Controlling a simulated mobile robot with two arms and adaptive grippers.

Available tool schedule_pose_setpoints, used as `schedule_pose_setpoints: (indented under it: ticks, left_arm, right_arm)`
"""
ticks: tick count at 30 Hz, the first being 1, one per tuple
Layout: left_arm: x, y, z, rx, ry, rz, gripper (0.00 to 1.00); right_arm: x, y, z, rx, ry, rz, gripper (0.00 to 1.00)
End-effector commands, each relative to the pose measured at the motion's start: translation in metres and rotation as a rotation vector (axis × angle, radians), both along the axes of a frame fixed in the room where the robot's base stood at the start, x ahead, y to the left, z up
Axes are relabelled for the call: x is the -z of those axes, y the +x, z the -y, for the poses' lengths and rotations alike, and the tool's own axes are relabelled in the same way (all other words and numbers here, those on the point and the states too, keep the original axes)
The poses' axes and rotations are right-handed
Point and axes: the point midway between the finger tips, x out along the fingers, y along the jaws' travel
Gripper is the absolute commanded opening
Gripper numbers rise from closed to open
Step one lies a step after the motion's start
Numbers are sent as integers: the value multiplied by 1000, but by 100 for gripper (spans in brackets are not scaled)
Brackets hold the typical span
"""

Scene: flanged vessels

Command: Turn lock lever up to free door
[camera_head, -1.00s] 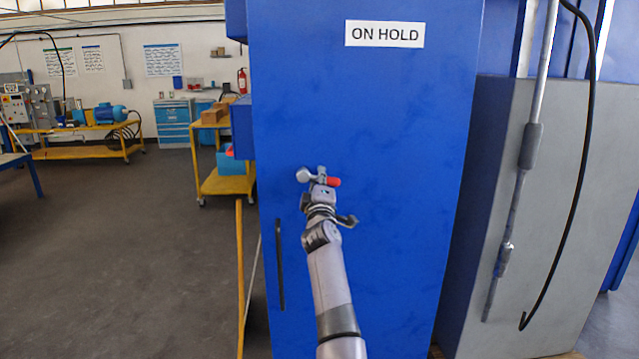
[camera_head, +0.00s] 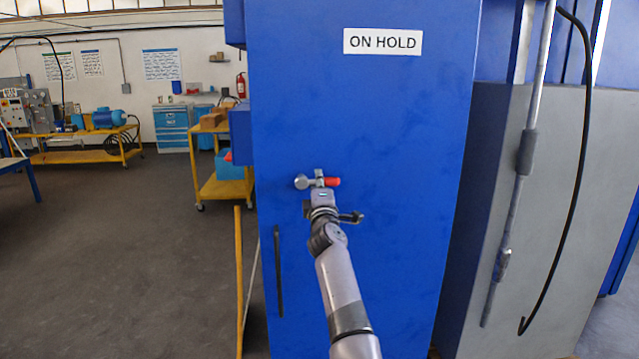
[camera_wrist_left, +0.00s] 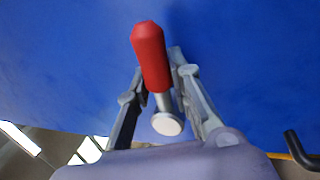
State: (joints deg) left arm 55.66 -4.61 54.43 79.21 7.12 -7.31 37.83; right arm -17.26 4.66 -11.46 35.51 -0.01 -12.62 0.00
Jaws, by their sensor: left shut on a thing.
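The blue door (camera_head: 370,120) with an "ON HOLD" label fills the middle of the head view. The lock lever (camera_head: 333,182) has a red grip and a round metal hub (camera_head: 301,182) at its left; it lies about level, with the grip pointing right. My left gripper (camera_head: 320,184) is at the lever, shut on it between hub and red grip. In the left wrist view the lever's red grip (camera_wrist_left: 149,55) stands out past the fingers of the left gripper (camera_wrist_left: 160,90), and its metal part lies between them. My right gripper does not show.
A black vertical handle (camera_head: 279,270) is on the door's lower left. A grey panel (camera_head: 560,200) with a metal rod and black hose stands at the right. A yellow cart (camera_head: 222,188) is behind at the left. The floor at left is open.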

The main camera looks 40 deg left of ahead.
Motion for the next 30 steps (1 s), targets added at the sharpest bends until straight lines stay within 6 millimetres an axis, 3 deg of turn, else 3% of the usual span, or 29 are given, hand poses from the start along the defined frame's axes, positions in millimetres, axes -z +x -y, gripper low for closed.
schedule_pose_setpoints:
  ticks: [11, 21, 30]
  left_arm:
    - [0, -1, -1, -1, -2, 3, 41]
    - [2, -3, 3, -1, -1, 1, 41]
    - [14, -31, 37, 0, -2, 1, 41]
  right_arm:
    - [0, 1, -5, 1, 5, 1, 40]
    - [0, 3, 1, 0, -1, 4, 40]
    - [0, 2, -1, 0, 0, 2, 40]
